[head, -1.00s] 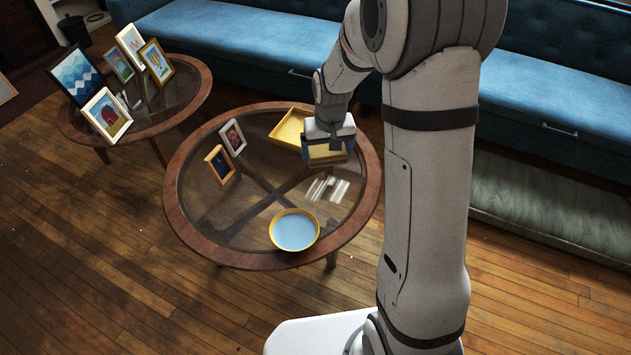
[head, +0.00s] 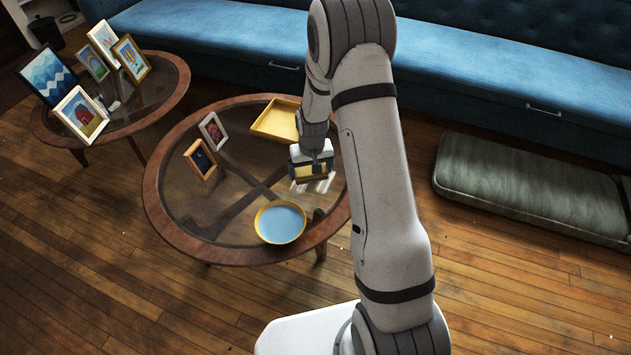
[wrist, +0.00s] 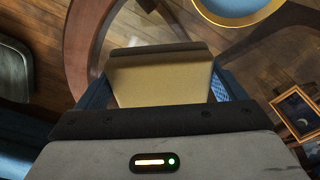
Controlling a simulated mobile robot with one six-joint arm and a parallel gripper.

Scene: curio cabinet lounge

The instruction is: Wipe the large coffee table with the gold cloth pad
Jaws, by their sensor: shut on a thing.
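The large coffee table (head: 165,218) is round, with a wooden rim and a glass top over crossed wooden bars. My gripper (head: 312,174) is over the right part of the table, beside its rim. It is shut on the gold cloth pad (wrist: 160,82), which shows between the blue-sided jaws in the wrist view. In the head view the pad is mostly hidden by the gripper. I cannot tell whether the pad touches the glass. White streaky marks (head: 300,187) show on the glass just below the gripper.
On the table are a yellow tray (head: 272,130), a yellow bowl with a blue inside (head: 280,224), a white frame (head: 212,131) and an orange frame (head: 200,160). A smaller table (head: 150,112) with several pictures stands left. A blue sofa (head: 240,40) is behind, a grey-green cushion (head: 530,190) right.

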